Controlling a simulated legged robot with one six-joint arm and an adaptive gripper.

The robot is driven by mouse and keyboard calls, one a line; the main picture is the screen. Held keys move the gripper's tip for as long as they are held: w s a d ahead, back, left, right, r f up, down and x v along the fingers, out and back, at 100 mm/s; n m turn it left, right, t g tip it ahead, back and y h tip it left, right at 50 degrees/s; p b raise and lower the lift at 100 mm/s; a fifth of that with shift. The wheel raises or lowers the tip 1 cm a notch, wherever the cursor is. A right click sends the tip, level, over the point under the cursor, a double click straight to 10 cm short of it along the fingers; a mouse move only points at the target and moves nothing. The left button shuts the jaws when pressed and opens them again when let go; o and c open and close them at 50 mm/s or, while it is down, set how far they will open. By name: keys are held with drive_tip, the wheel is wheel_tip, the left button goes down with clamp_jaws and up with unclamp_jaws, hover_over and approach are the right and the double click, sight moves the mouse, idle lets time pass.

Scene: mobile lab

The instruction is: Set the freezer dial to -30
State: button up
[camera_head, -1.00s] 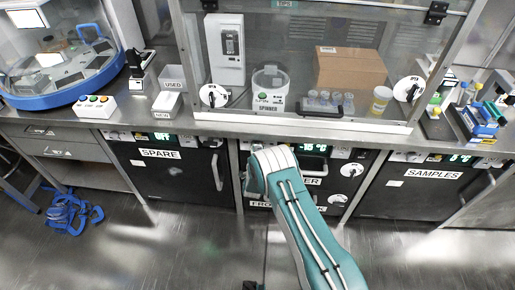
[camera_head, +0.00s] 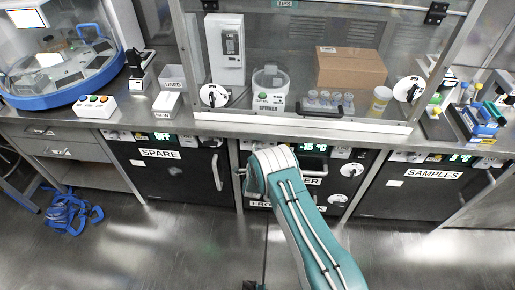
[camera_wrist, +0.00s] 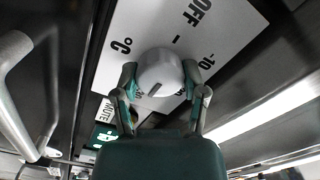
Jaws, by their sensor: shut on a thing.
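The freezer dial (camera_wrist: 160,70) is a round pale knob with a dark pointer line, on a white scale plate (camera_wrist: 225,35) marked OFF, -10 and °C. My gripper (camera_wrist: 160,76) is shut on the dial, one finger on each side. In the head view the freezer (camera_head: 313,181) is the middle unit under the bench. Its green display (camera_head: 320,147) appears to read -15 °C. My arm covers its dial and much of its front there.
The SPARE unit (camera_head: 165,180) stands left of the freezer and the SAMPLES unit (camera_head: 410,195) right. A metal handle bar (camera_wrist: 22,100) runs along the left of the wrist view. Blue straps (camera_head: 72,212) lie on the floor at left.

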drive_tip(key=shift+d, duration=0.15)
drive_tip(key=o, duration=1.1)
drive_tip(key=shift+o, duration=0.2)
drive_tip(key=s, duration=1.1)
drive_tip(key=shift+s+a, duration=0.25)
drive_tip(key=shift+s, duration=0.15)
drive_tip(key=shift+f, duration=0.1)
